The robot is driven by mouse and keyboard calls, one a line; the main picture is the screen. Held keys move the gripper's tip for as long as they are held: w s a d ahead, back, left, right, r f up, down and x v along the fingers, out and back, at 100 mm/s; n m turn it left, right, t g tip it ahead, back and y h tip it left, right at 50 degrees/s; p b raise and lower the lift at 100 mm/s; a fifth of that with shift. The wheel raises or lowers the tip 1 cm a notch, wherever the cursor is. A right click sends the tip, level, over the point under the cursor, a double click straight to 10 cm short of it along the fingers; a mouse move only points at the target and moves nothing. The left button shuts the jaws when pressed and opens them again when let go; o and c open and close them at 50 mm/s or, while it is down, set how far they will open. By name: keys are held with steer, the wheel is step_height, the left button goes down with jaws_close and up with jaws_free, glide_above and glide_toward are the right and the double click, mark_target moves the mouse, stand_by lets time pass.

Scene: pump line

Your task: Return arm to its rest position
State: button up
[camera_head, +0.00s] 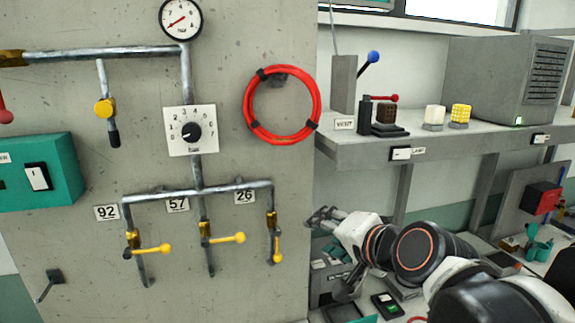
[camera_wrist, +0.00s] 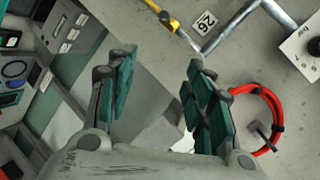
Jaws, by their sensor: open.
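My gripper (camera_head: 325,217) is in front of the right edge of the grey wall panel in the head view, below the shelf. Its white and black arm comes in from the lower right. In the wrist view my gripper (camera_wrist: 160,90) has its two green-padded fingers wide apart, with nothing between them. The panel (camera_head: 90,235) carries pipes, a dial plate (camera_head: 191,131) and three yellow-handled valves, tagged 92, 57 and 26. The valve under tag 26 (camera_head: 276,248) is closest to my gripper, and its handle points down. The handles of valve 57 (camera_head: 228,238) and valve 92 (camera_head: 152,250) point right.
A red ring (camera_head: 282,105) hangs on the panel above my gripper. A cluttered worktop lies below my arm. A round gauge (camera_head: 181,19) tops the pipe.

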steer(key=s+d+f+n+g+h+b, duration=0.1)
steer(key=s+d+f+b, duration=0.3)
steer(key=f, duration=0.7)
steer(key=s+d+f+n+g+h+b, duration=0.2)
steer(key=s+d+f+n+b, duration=0.2)
steer(key=f+b, duration=0.4)
steer(key=s+d+f+n+g+h+b, duration=0.2)
steer(key=s+f+b, duration=0.4)
steer(key=f, duration=0.7)
steer(key=shift+s+d+f+n, duration=0.3)
steer(key=shift+d+n, duration=0.3)
steer(key=shift+d, duration=0.4)
